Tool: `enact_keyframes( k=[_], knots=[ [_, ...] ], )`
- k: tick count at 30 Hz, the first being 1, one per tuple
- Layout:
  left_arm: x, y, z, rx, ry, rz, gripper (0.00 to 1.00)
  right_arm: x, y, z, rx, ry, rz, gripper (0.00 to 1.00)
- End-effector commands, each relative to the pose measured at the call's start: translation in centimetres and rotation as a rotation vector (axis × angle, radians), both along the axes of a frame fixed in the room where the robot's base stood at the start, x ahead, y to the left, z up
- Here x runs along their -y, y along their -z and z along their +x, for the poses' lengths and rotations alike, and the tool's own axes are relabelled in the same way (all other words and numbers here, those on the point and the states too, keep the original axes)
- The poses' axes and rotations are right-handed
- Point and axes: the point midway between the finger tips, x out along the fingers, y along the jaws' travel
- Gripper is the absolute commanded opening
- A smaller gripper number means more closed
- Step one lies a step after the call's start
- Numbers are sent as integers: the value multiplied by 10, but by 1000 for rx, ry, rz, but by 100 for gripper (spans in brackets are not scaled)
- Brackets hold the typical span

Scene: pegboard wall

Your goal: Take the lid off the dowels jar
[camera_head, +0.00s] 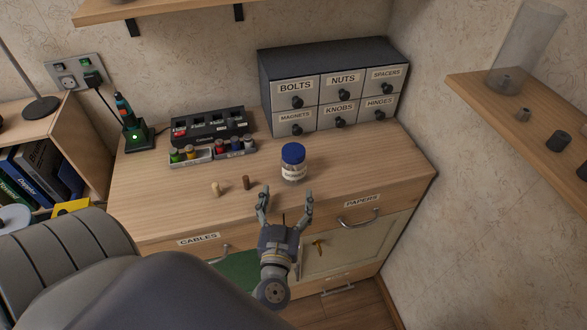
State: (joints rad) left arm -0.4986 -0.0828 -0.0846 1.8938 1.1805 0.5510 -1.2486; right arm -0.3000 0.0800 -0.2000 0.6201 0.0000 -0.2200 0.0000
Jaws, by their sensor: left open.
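A clear jar (293,173) with a pale label stands upright on the desk, and a blue lid (293,153) sits on its top. The label is too small to read. My left gripper (285,192) is open and empty, its two fingers pointing toward the jar from the desk's front edge. The fingertips are apart from the jar, just short of it and below it in the picture. My right gripper is not in view.
A tray of small bottles (190,155) is farther left. A labelled drawer cabinet (297,89) stands behind the jar. The wooden desk top (370,165) is clear to the jar's right.

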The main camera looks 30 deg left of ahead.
Motion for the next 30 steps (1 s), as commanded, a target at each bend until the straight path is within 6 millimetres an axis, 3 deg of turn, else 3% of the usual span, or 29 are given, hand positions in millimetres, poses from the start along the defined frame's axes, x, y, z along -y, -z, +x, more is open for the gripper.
enact_keyframes(
  k=[6,14,21,30],
  knots=[
    [-16,-3,32,3,1,3,76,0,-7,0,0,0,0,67],
    [-25,-4,51,3,1,3,76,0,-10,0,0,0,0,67],
    [-38,-5,84,4,2,4,76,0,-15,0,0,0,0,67],
    [-43,-4,93,3,2,1,76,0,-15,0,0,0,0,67]
  ],
)
